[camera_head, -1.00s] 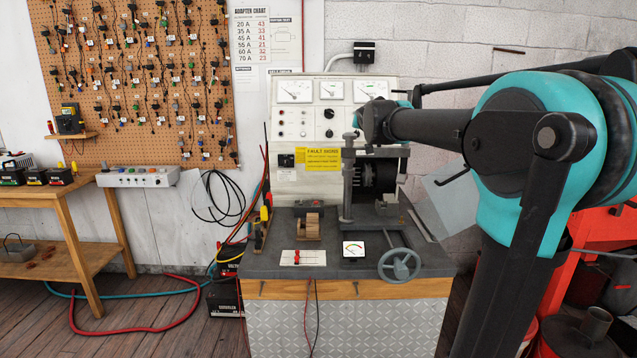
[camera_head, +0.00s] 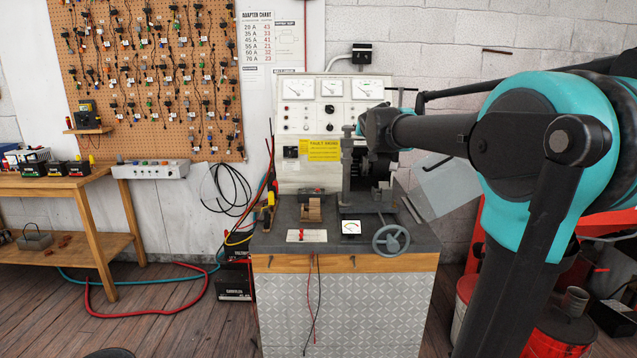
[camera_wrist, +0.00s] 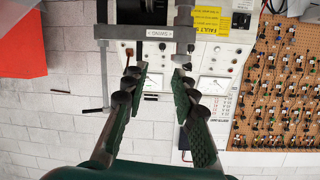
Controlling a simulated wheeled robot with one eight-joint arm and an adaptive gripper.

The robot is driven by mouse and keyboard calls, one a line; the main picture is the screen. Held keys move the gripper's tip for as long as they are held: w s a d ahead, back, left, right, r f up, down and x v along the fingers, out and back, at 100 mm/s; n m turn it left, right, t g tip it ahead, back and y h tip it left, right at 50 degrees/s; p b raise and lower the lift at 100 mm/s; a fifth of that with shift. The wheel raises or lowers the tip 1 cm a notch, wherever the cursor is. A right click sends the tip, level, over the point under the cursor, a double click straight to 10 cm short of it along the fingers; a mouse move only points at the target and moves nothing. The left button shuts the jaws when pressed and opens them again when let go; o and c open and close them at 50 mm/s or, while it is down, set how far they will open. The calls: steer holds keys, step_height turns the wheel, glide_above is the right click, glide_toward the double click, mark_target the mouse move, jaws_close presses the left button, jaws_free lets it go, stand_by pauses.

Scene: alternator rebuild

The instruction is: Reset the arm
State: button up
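My arm reaches in from the right in the head view, its wrist end over the right side of the test bench (camera_head: 275,243). My gripper shows in the wrist view (camera_wrist: 158,88), upside down to the room. Its two green fingers are spread apart with nothing between them. Beyond them are the bench's gauge panel (camera_head: 333,88) and the grey clamp stand (camera_head: 347,175). In the head view my arm's end hides part of the stand and the panel's lower right; the fingers are not clearly seen there.
A handwheel (camera_head: 391,239), a small meter (camera_head: 351,227) and a wooden block (camera_head: 312,210) sit on the bench. A wooden table (camera_head: 85,182) with batteries stands left. Red and blue hoses (camera_head: 150,308) lie on the floor. Red drums (camera_head: 548,332) stand at the right.

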steer(key=s+d+f+g, duration=0.3)
steer(key=s+f, duration=0.7)
steer(key=f, duration=0.2)
steer(key=s+d+f+g, duration=0.2)
steer(key=s+f+g, duration=0.1)
steer(key=s+f, duration=0.8)
steer(key=s+a+f+n+g+y, duration=0.1)
steer(key=s+f+g, duration=0.3)
steer(key=s+f, duration=1.5)
steer(key=shift+s+a+n, duration=0.3)
steer(key=shift+s+n, duration=0.45)
steer(key=shift+n, duration=0.05)
steer(key=shift+o, duration=0.4)
